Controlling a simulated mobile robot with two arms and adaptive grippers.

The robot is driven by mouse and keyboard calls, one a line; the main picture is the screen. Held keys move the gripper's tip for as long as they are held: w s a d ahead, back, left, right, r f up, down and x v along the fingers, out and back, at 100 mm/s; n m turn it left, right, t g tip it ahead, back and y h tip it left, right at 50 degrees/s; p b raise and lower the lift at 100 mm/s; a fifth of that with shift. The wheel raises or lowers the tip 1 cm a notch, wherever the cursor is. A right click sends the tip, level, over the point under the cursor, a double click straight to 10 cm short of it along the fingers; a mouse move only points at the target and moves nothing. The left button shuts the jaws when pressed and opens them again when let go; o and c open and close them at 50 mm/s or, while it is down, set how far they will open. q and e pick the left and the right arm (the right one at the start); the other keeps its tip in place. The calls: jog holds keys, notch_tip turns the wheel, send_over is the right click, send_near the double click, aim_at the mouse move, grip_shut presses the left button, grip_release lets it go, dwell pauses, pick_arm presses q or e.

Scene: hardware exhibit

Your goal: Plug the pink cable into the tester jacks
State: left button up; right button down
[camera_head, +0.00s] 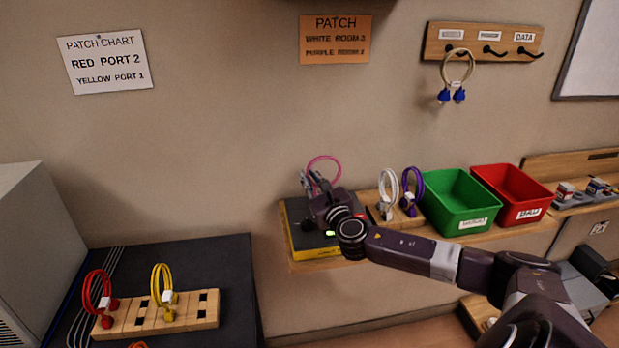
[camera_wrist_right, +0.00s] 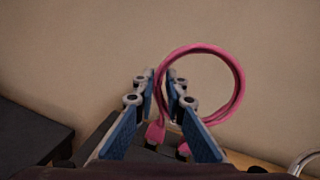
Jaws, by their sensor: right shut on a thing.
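The pink cable (camera_head: 325,158) is a loop standing upright above a yellow box with a dark top (camera_head: 318,252), which looks like the tester. My right gripper (camera_head: 312,180) is shut on the cable over this box. In the right wrist view, the pink cable (camera_wrist_right: 240,85) rises between and to the right of the blue-padded fingers of my right gripper (camera_wrist_right: 161,85). Its pink plug ends (camera_wrist_right: 155,132) hang low between the fingers. The jacks are hidden by my gripper and arm, so I cannot tell whether the plugs touch them. My left gripper is out of view.
Right of the box, a wooden block holds a white cable (camera_head: 388,190) and a purple cable (camera_head: 411,190). Beyond are a green bin (camera_head: 458,188) and a red bin (camera_head: 508,185). Red and yellow cables (camera_head: 162,290) stand on a wooden block (camera_head: 200,318) at lower left.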

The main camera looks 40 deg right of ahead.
jog(key=shift+f, duration=0.6)
dwell(0.8)
jog(key=c, duration=1.9)
grip_release()
jog(key=shift+o, duration=0.7)
jog(key=o, duration=0.5)
jog(key=shift+p+v, duration=1.05)
jog(key=shift+v, duration=2.75)
jog(key=shift+r, duration=0.1)
